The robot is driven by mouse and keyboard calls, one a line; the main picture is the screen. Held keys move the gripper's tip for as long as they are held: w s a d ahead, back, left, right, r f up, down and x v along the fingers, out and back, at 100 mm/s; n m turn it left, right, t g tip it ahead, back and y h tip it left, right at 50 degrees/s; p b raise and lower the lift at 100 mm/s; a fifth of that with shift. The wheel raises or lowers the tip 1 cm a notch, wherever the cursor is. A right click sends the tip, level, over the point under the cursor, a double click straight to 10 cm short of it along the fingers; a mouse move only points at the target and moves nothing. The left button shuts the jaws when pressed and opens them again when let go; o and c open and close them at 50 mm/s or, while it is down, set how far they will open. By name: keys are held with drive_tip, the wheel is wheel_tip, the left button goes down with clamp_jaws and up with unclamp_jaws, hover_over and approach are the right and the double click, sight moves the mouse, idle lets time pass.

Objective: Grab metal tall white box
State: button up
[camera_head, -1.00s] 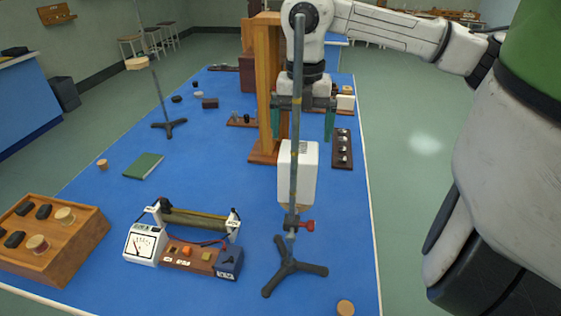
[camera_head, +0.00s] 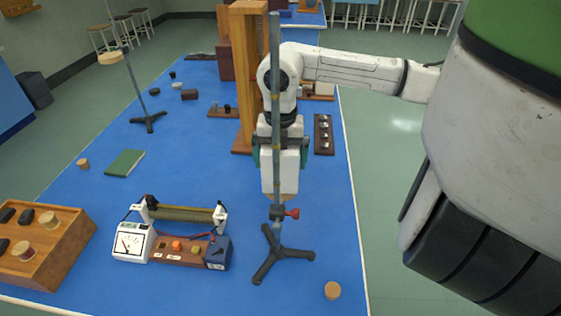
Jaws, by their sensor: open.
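The tall white box (camera_head: 291,176) stands upright at the right side of the blue bench, behind a metal rod stand (camera_head: 276,120). A brownish piece shows at its foot. My gripper (camera_head: 280,162) points down over the box from above. Its two dark green fingers are open, one on the left and one on the right of the box's upper part. I cannot tell whether either finger touches it. The rod hides a strip of the box and of the gripper.
The stand's tripod foot (camera_head: 282,258) and red clamp screw (camera_head: 292,213) are in front of the box. A wooden frame (camera_head: 246,100) rises close behind on the left. A meter with a coil (camera_head: 180,240) sits to the left. A cork (camera_head: 332,290) lies front right.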

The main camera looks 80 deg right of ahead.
drive_tip(key=c, duration=1)
drive_tip(key=shift+c, duration=0.2)
drive_tip(key=shift+r, duration=0.15)
